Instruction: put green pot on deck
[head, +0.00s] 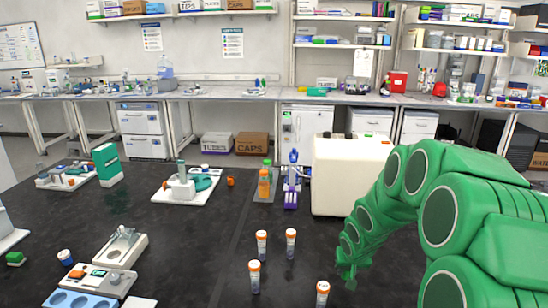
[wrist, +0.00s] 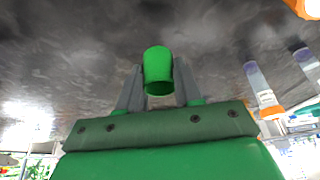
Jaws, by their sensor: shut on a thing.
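My gripper (wrist: 158,88) is shut on the green pot (wrist: 157,66), which sits between its two grey fingers in the wrist view. In the head view my gripper (head: 347,278) hangs over the black bench at the lower right, and the pot cannot be made out there. No part is labelled as the deck. A light-blue block with round recesses (head: 92,304) at the lower left may be it, but I cannot tell.
Several orange-capped tubes (head: 291,243) stand on the black bench (head: 190,265) left of my gripper. A large cream box (head: 338,178) stands behind it. A white-lidded pot (head: 65,257) stands at the left.

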